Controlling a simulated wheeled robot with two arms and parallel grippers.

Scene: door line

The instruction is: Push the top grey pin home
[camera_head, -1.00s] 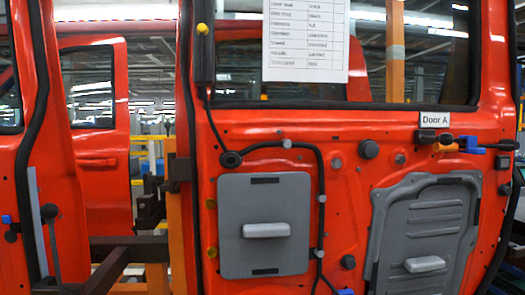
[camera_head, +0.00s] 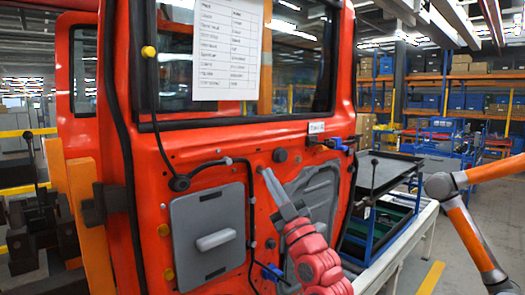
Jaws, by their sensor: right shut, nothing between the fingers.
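The top grey pin (camera_head: 228,161) is a small light-grey clip on the black cable of the red door (camera_head: 160,160), at the cable's upper bend. Two more grey pins show lower on the cable, the middle one (camera_head: 252,200) and the lower one (camera_head: 252,244). My right gripper (camera_head: 264,173) comes up from the bottom with a red wrist and grey fingers. Its fingers are shut and empty. In the picture the tips lie right of the top pin and slightly lower, over the door panel; I cannot tell whether they touch it. My left gripper is not in view.
A grey cover with a handle (camera_head: 208,250) sits left of the cable. A larger grey panel (camera_head: 318,185) is partly behind my right gripper. A black plug (camera_head: 280,155) sits above the gripper. A cart with a dark tray (camera_head: 385,170) stands to the right of the door.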

